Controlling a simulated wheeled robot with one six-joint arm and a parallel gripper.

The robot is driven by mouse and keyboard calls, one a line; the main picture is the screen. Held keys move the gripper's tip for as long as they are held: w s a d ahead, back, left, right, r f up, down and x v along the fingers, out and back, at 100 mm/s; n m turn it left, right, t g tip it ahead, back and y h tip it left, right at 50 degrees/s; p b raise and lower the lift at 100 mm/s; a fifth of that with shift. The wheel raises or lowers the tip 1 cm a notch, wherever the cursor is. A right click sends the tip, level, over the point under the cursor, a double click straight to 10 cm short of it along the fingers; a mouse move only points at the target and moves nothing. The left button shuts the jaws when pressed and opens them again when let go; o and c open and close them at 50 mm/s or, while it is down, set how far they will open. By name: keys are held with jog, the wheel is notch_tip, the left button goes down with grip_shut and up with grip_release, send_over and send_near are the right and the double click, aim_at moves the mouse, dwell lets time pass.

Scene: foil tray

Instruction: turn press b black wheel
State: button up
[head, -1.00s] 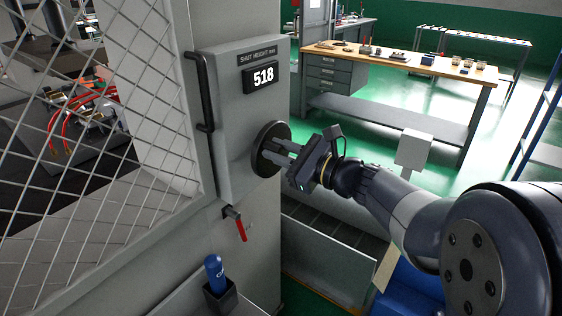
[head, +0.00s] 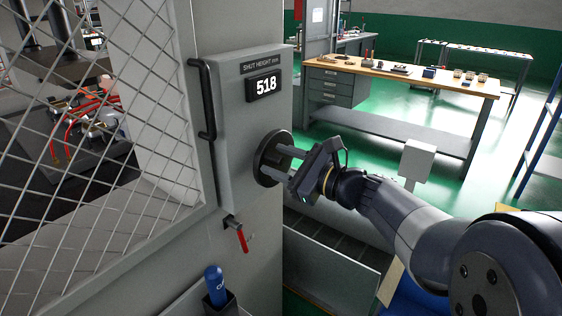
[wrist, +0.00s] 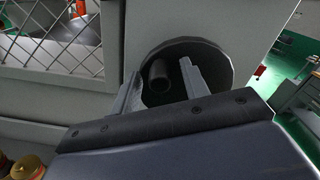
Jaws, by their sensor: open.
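The black wheel (head: 270,157) is a dark round disc on the side of the grey press housing, under the display reading 518. In the wrist view the wheel (wrist: 213,62) fills the space ahead of the fingers, with a round dark knob (wrist: 158,76) standing out from it. My gripper (head: 283,160) is open in front of the wheel, its fingertips at the wheel's face. In the wrist view my gripper (wrist: 160,82) has one finger on each side of the knob. I cannot tell whether either finger touches it.
The display (head: 264,86) is above the wheel. A black handle (head: 203,98) and mesh door (head: 100,120) are to the left. A red lever (head: 241,238) and a blue bottle (head: 214,279) in a holder are below. A workbench (head: 400,75) stands behind.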

jog(key=b+v, duration=0.1)
jog(key=v, duration=1)
jog(key=shift+a, duration=0.1)
jog(key=p+x, duration=0.1)
jog(key=x, duration=1)
jog(key=shift+r, duration=0.1)
jog(key=shift+d, duration=0.2)
